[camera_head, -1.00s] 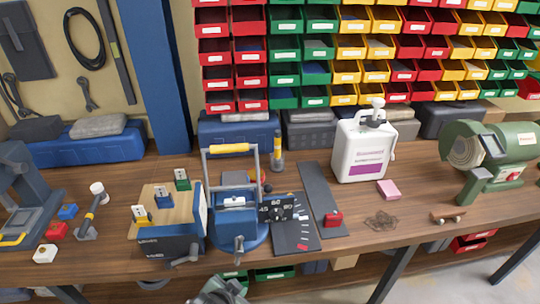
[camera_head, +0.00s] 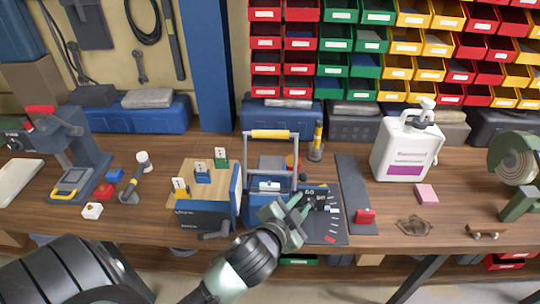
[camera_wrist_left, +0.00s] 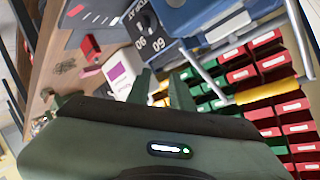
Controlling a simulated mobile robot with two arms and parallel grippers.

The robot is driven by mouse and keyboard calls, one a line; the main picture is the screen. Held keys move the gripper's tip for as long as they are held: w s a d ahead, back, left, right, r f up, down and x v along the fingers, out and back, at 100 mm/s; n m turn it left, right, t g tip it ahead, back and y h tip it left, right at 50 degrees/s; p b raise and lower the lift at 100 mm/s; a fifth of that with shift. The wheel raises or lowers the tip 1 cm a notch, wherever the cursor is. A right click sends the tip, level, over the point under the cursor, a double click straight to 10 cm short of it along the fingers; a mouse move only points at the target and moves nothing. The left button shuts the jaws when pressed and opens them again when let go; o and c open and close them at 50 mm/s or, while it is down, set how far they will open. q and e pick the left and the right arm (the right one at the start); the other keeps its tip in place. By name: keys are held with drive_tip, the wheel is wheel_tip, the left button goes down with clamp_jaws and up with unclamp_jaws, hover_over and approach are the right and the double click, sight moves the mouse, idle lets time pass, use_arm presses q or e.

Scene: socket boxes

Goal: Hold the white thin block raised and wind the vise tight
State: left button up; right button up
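A blue vise-like device (camera_head: 262,176) with a yellow-topped metal frame stands mid-bench. A small white piece (camera_head: 268,185) shows at its jaws; I cannot tell whether it is the thin block or part of the device. My left gripper (camera_head: 304,207) is in front of its lower right side and hides its front handle. In the left wrist view the gripper's two fingers (camera_wrist_left: 160,88) are apart with nothing between them. The device (camera_wrist_left: 190,18) and white piece (camera_wrist_left: 228,27) are at the upper right there. My right gripper is not in view.
A wooden-topped blue box (camera_head: 200,214) with a crank and small white-faced blocks stands left of the device. A white jug (camera_head: 403,150), pink block (camera_head: 426,193) and red-tabbed dark strip (camera_head: 352,180) are farther right.

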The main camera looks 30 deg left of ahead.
use_arm(q)
drive_tip(key=w+d+r+m+t+h, duration=0.3)
drive_tip(key=d+r+m+h, duration=0.2)
drive_tip(key=r+m, duration=0.3)
drive_tip(key=w+d+r+m+t+h, duration=0.3)
drive_tip(key=d+r+m+h, duration=0.25)
drive_tip(key=r, duration=0.55)
drive_tip(key=s+d+m+g+h, duration=0.4)
drive_tip(key=d+m+g+h, duration=0.65)
drive_tip(key=m, duration=0.85)
drive_tip(key=m+g+y, duration=0.8)
drive_tip(key=g+y, duration=0.1)
drive_tip(key=y, duration=1.1)
hover_over(270, 182)
wheel_tip(270, 182, down, 10)
drive_tip(key=shift+w+f+p, duration=0.1)
drive_tip(key=shift+f+p, duration=0.15)
drive_tip(key=shift+p, duration=0.05)
drive_tip(key=shift+a+g, duration=0.2)
drive_tip(key=shift+g, duration=0.05)
wheel_tip(270, 182, down, 7)
drive_tip(key=shift+r+p, duration=0.15)
drive_tip(key=shift+p, duration=1.1)
drive_tip(key=shift+d+f, duration=0.1)
drive_tip(key=shift+f, duration=0.4)
